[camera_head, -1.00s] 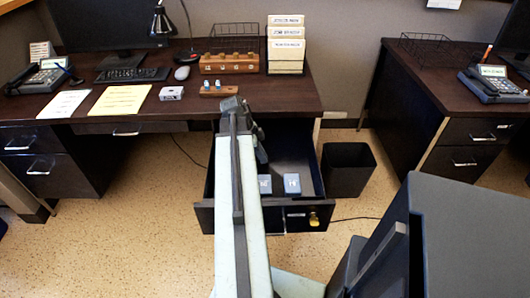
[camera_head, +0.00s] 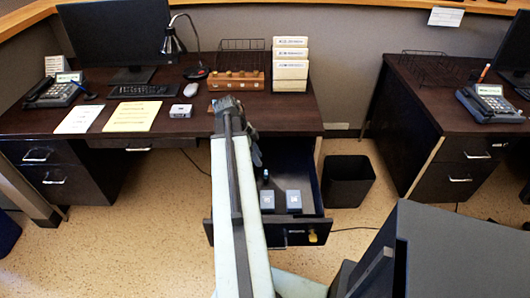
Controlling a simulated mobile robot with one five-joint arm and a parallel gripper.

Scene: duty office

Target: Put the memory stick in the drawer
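The open drawer (camera_head: 318,212) extends from the right side of the near desk, with a brass-coloured knob on its front. My gripper (camera_head: 259,160) is over the drawer's left part, mostly hidden behind my own arm. A small light-blue piece (camera_head: 266,175), possibly the memory stick, shows just below the gripper. I cannot tell whether it is held or lies in the drawer. Whether the fingers are open or shut is not clear.
A wooden rack (camera_head: 237,80), a file holder (camera_head: 290,65), a lamp (camera_head: 172,38) and a small pale box (camera_head: 180,111) stand on the desk (camera_head: 60,145). A black bin (camera_head: 348,183) stands right of the drawer. A dark cabinet-like block (camera_head: 460,255) fills the lower right.

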